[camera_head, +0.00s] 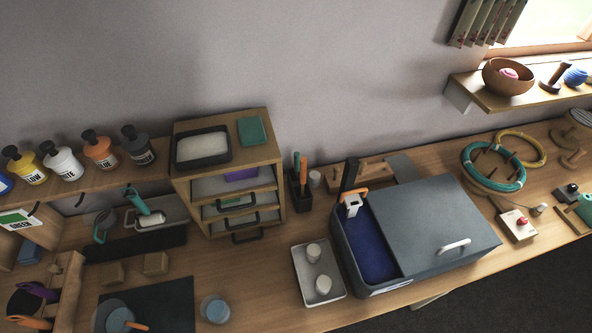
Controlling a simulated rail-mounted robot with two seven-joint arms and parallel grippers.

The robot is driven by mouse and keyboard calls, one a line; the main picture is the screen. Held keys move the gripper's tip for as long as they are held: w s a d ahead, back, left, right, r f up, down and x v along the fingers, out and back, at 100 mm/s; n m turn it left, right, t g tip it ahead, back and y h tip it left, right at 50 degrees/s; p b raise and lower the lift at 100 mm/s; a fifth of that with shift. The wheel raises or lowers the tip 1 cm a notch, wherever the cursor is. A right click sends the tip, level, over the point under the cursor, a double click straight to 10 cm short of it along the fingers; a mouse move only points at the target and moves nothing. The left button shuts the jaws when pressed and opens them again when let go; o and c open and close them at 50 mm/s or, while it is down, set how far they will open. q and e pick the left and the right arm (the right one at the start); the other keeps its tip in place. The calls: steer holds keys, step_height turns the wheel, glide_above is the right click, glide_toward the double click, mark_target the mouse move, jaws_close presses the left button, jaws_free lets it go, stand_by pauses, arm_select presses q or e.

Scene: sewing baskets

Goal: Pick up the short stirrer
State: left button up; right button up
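A dark holder (300,190) stands on the bench just right of the drawer unit. Neither of my grippers shows in the head view.
A grey tub (440,225) with blue contents and a partly covering lid stands right of the holder. A black upright with an orange clip (355,194) rises at its left. A tray (305,263) with white cups lies in front. The drawer unit (182,189) stands left.

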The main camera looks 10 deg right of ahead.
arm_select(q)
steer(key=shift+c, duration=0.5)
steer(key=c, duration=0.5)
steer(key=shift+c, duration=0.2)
